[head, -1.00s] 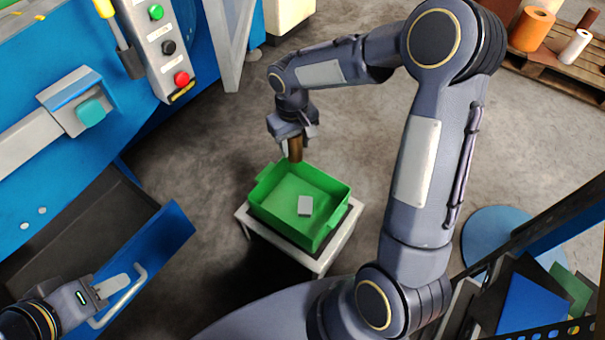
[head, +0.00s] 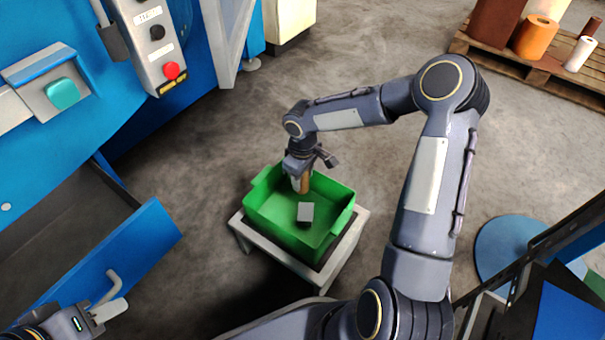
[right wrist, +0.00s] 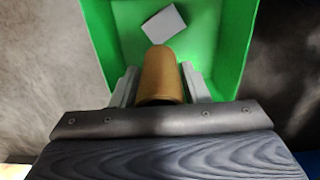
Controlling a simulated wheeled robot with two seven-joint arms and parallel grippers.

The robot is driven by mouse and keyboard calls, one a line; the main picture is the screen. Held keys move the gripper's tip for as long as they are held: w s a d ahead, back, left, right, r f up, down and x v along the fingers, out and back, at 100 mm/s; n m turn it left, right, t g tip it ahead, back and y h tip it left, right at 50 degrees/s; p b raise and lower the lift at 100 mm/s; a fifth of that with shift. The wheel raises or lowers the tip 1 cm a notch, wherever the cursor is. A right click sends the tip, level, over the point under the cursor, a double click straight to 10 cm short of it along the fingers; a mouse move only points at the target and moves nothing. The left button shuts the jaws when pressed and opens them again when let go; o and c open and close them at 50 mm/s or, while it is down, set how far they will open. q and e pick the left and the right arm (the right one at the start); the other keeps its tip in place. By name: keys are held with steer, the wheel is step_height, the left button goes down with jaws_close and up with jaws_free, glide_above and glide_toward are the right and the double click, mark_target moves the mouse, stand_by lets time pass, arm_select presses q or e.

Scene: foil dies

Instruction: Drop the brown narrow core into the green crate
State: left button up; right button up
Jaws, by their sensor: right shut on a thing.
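The brown narrow core (head: 305,184) is held upright or nearly so in my right gripper (head: 301,181), at the far side of the green crate (head: 270,221). Its lower end appears to be inside the crate's opening; I cannot tell whether it touches the floor. In the right wrist view the core (right wrist: 161,76) sits between the two grey fingers (right wrist: 160,88), with the green crate (right wrist: 215,45) beyond it. My left gripper (head: 109,311) is at the lower left by the drawer handle, and its jaw opening is unclear.
A small grey block (head: 305,212) lies in the crate and also shows in the right wrist view (right wrist: 164,24). The crate stands on a low pale table (head: 330,268). A blue machine with an open drawer (head: 125,258) is at left. A pallet with rolls (head: 530,75) is far right.

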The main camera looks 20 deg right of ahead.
steer(key=shift+f, duration=0.35)
steer(key=o, duration=1)
steer(key=shift+o, duration=0.2)
steer(key=shift+r, duration=0.1)
step_height(320, 180, up, 8)
steer(key=p, duration=0.3)
steer(key=shift+f, duration=0.2)
